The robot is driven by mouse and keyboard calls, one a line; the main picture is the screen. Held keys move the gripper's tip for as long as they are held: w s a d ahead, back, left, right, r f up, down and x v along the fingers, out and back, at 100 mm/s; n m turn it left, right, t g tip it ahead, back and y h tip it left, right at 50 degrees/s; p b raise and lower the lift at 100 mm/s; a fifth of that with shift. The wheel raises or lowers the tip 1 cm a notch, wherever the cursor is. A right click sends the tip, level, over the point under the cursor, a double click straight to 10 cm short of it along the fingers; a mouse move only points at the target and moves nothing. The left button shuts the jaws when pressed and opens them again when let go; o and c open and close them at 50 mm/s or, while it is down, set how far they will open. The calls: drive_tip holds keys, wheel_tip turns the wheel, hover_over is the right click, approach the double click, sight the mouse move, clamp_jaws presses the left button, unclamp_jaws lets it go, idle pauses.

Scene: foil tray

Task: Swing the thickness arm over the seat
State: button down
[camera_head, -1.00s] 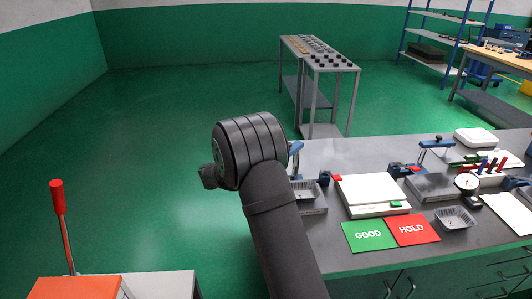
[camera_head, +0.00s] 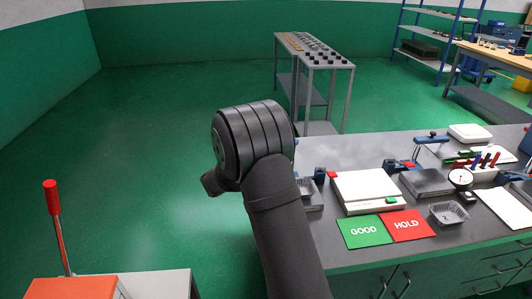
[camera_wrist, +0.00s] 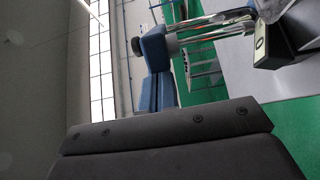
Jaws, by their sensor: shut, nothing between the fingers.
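My gripper shows as a dark, screwed plate (camera_wrist: 168,130) across the bottom of the wrist view; it is shut and empty. Beyond and above it, a blue block (camera_wrist: 153,47) with bright metal rods (camera_wrist: 205,30) and a black knob stands apart from the gripper; I cannot tell for sure that this is the thickness arm. In the head view my arm hides the gripper and much of the left bench fixture. A blue post (camera_head: 319,173) and part of a foil tray (camera_head: 308,192) show just right of my arm. The seat cannot be made out clearly.
A blue clamp (camera_head: 431,139) stands behind.

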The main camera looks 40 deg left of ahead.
drive_tip(key=d+n+y, duration=0.2)
drive_tip(key=y, duration=0.1)
drive_tip(key=d+n+y, duration=0.2)
drive_tip(key=y, duration=0.1)
drive_tip(key=shift+s+d, duration=0.1)
drive_tip(key=shift+d, duration=0.2)
drive_tip(key=shift+w+d, duration=0.3)
drive_tip(key=shift+d, duration=0.5)
drive_tip(key=shift+w+d, duration=0.25)
drive_tip(key=shift+d, duration=0.5)
drive_tip(key=shift+d, duration=0.15)
drive_tip(key=s+d, duration=0.1)
drive_tip(key=s, duration=1)
drive_tip(key=shift+s+d, duration=0.25)
drive_tip(key=shift+s, duration=0.1)
